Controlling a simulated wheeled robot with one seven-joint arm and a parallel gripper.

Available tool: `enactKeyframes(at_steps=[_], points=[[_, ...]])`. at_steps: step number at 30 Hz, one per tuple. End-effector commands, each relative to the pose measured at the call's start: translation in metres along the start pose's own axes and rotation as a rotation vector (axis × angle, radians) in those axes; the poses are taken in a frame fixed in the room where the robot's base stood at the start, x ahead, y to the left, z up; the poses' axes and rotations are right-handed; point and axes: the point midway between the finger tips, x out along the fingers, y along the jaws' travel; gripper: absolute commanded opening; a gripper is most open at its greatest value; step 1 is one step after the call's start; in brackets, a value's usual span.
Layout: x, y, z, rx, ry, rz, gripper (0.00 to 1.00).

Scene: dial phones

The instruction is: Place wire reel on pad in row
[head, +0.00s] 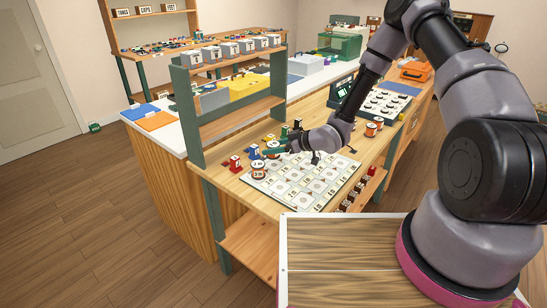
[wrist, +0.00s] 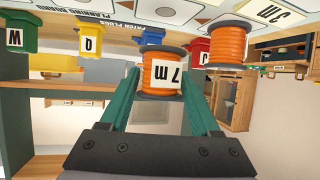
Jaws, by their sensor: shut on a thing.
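In the head view my gripper (head: 275,151) is over the left end of the white planning board (head: 262,188), which carries rows of square pads. A second orange reel (wrist: 228,45) is beside the held one in the wrist view. Its label is not visible. Whether the held reel touches the board cannot be told.
Lettered plugs stand along the board's left side: red (head: 235,163), blue (head: 254,152), yellow (wrist: 90,38) and green (wrist: 18,33). A green shelf unit (head: 187,115) rises behind them.

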Motion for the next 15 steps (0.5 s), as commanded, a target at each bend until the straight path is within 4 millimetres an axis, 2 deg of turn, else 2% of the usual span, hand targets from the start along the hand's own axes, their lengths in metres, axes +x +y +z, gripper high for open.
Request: enactKeyframes(at_steps=[9,15], points=[[0.016,0.0,0.033,-0.001,0.0,0.0,0.03],[0.016,0.0,0.033,-0.001,0.0,0.001,0.03]])
